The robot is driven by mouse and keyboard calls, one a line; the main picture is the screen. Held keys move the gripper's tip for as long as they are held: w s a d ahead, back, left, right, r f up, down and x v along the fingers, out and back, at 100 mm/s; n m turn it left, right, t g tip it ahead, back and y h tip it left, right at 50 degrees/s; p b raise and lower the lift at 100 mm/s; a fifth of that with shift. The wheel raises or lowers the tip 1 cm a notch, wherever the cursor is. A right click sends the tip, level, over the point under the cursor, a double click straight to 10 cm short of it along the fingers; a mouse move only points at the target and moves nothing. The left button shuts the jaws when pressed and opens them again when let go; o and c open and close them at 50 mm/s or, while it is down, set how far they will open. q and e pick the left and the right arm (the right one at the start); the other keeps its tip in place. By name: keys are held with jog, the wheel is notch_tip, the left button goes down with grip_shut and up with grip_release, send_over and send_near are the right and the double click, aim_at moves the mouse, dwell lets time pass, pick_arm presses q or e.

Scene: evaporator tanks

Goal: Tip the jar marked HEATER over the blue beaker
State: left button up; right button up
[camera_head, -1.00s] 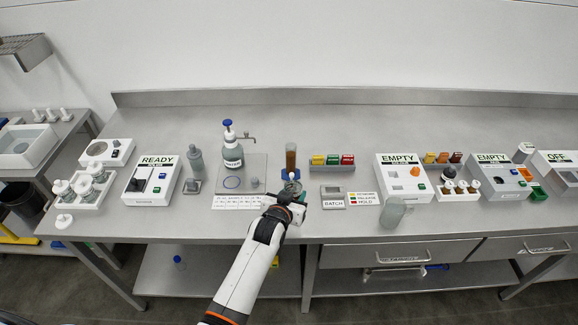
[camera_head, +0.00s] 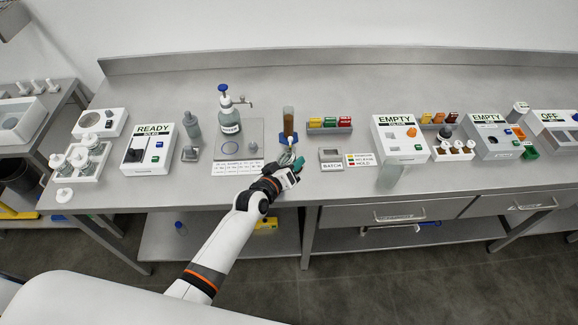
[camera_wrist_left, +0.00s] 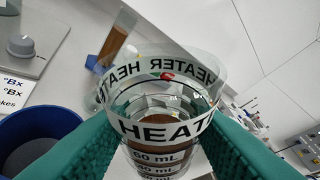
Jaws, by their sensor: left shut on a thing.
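The clear glass jar marked HEATER (camera_wrist_left: 165,130) is between the teal fingers of my left gripper (camera_wrist_left: 165,150), which is shut on it. The jar has mL marks and what looks like liquid inside; its exact tilt is hard to tell. In the head view my left gripper (camera_head: 291,164) is at the front of the bench, and the jar is small and partly covered there. A round blue vessel with a dark inside, likely the blue beaker (camera_wrist_left: 42,122), is left of the jar in the wrist view, partly behind a finger. I cannot pick it out in the head view. My right gripper is not in view.
A brown-filled cylinder on a blue base (camera_head: 288,122) stands just behind my gripper. Open bench lies towards the back.

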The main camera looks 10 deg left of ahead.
pick_arm(q)
jog(key=shift+d+f+n+b, duration=0.1)
jog(key=shift+d+n+b, duration=0.1)
jog(key=shift+n+b, duration=0.4)
jog(key=shift+f+h+b, duration=0.2)
jog(key=shift+h+b, duration=0.2)
jog(key=shift+b, duration=0.5)
jog(key=f+n+h+b, duration=0.1)
jog(key=n+b, duration=0.1)
jog(key=b, duration=0.3)
jog(key=shift+t, duration=0.4)
jog(key=n+b, duration=0.1)
jog(key=b, duration=0.2)
jog(key=shift+f+n+h, duration=0.3)
jog(key=shift+f, duration=0.05)
jog(key=shift+r, duration=0.15)
jog(key=shift+t, duration=0.3)
jog(key=shift+a+r+n+h+b, duration=0.15)
jog(key=shift+n+h+b, duration=0.15)
jog(key=shift+n+b, duration=0.45)
dwell(0.8)
